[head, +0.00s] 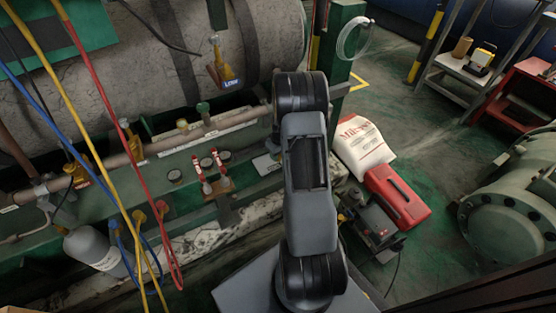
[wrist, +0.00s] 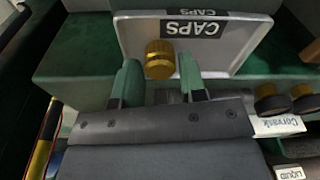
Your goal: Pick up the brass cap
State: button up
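The brass cap (wrist: 160,58) is a knurled gold cylinder in a light grey tray (wrist: 238,62) labelled CAPS in the wrist view. My gripper (wrist: 159,70) is open, its two green fingertips on either side of the cap in the picture. A gap shows beside the cap, at least on the left. I cannot tell how far the fingertips are above or short of it. In the head view my arm hides the gripper and the cap.
Two dark-topped brass fittings (wrist: 271,104) stand right of the tray in the wrist view. In the head view, yellow, red and blue hoses (head: 92,75) hang at the left. A red case (head: 396,197) and a white sack (head: 362,146) stand on the floor at right.

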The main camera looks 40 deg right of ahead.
jog(key=shift+w+f, duration=0.1)
jog(key=shift+f, duration=0.5)
jog(key=shift+c, duration=0.2)
jog(key=c, duration=0.5)
jog(key=shift+r, duration=0.2)
